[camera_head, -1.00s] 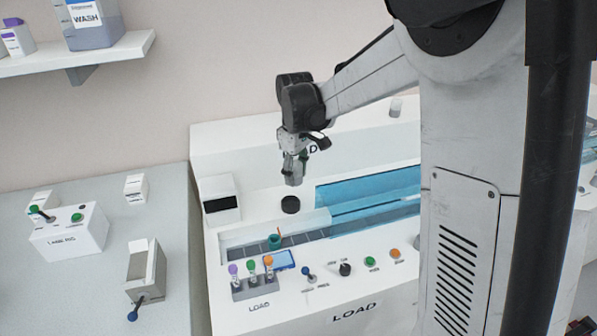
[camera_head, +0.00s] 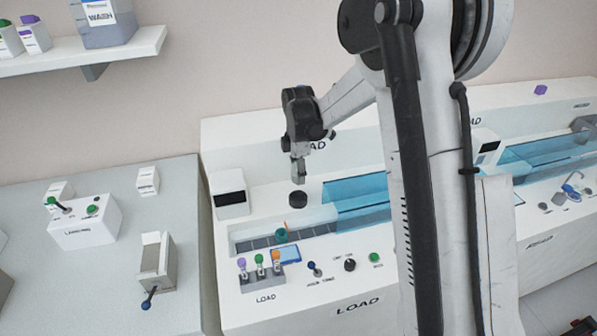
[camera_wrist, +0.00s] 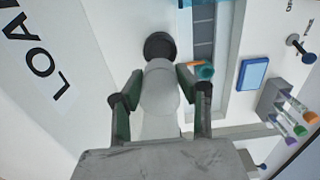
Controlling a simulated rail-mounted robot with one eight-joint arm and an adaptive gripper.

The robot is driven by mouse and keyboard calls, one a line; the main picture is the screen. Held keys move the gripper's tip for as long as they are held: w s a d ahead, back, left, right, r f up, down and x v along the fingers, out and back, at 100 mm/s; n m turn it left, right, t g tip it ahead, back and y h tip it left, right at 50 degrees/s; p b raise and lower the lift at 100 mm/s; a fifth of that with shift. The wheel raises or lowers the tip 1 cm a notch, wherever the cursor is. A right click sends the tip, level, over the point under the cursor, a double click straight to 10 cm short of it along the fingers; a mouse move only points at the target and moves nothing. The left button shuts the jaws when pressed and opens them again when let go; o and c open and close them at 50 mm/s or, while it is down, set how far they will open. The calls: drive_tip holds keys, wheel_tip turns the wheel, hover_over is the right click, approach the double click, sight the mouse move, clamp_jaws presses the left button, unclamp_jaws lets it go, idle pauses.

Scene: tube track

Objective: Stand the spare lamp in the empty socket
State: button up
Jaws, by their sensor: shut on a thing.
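My gripper (camera_head: 298,172) hangs over the white LOAD machine, pointing down. In the wrist view my gripper (camera_wrist: 159,78) has its two green-and-dark fingers on either side of a pale, translucent lamp (camera_wrist: 158,100) and is shut on it. In the head view the black socket (camera_head: 298,198) stands on the machine's white deck, just below my gripper. A small gap seems to show there; I cannot tell whether the lamp touches the socket.
A teal cup (camera_head: 281,235) with an orange stick sits in the track in front of the socket. A rack (camera_head: 262,278) of capped tubes and a blue screen (camera_head: 286,254) are nearer the front. A clear blue cover (camera_head: 350,200) lies to the right. A white box (camera_head: 230,198) stands left.

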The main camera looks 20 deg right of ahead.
drive_tip(key=b, duration=0.2)
hover_over(298, 200)
drive_tip(key=shift+w+f, duration=0.1)
drive_tip(key=shift+f, duration=2.1)
drive_tip(key=shift+f+b, duration=1.5)
drive_tip(key=shift+f, duration=0.05)
drive_tip(key=shift+f, duration=0.15)
drive_tip(key=o, duration=1.2)
drive_tip(key=shift+f, duration=0.1)
drive_tip(key=shift+r, duration=0.2)
wheel_tip(298, 200, up, 12)
drive_tip(key=shift+f, duration=0.1)
idle(0.5)
